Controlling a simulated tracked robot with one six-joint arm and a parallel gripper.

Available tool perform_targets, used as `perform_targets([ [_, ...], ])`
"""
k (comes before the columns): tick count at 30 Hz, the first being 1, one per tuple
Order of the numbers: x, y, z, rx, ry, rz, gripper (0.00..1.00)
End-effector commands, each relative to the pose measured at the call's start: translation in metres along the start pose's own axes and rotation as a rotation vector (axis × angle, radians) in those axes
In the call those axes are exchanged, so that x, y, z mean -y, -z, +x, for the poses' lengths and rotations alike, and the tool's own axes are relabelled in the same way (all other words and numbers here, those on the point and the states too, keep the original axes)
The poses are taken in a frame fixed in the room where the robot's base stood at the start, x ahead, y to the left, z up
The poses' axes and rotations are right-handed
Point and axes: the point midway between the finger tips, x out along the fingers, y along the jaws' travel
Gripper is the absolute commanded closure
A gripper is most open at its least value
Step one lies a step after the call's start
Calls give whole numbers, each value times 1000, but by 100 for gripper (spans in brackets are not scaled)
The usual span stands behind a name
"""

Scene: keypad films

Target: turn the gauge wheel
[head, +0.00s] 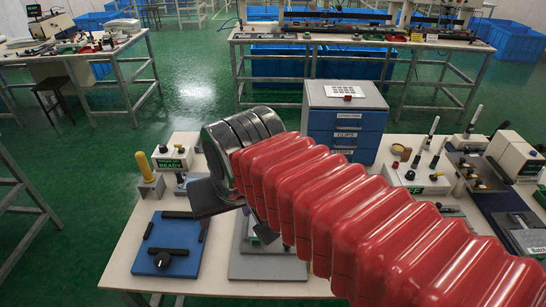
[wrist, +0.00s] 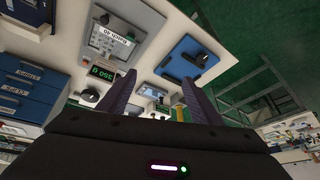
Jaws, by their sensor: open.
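In the wrist view, a grey plate (wrist: 140,38) carries a white label and a round dark-and-light part (wrist: 104,18), perhaps the gauge wheel; I cannot tell for sure. A small unit with a lit green display (wrist: 102,73) stands beside it. My gripper (wrist: 158,78) is open, its two dark fingers apart with nothing held between them. It is over the table, apart from the grey plate. In the head view, the grey plate (head: 262,266) shows partly below my red sleeved arm, which hides much of it and the fingers.
A blue plate (head: 150,266) with black bars and a black knob lies left of the grey plate. A yellow-handled tool (head: 146,166) and a blue drawer cabinet (head: 346,132) stand farther back. Several small devices crowd the table's right side. The table's front left edge is near.

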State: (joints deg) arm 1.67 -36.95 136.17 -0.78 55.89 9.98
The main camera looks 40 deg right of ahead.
Motion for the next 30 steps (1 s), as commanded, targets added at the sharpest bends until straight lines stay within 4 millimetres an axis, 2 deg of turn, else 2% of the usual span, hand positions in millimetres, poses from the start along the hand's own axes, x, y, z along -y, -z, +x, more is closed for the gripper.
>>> perform_targets([
  [3, -11, 27, -6, 41, -27, 146, 41],
  [15, -60, 109, -16, 161, -134, 653, 41],
  [24, -110, 160, -11, 237, -234, 1033, 41],
  [30, -149, 186, -4, 278, -309, 1278, 41],
])
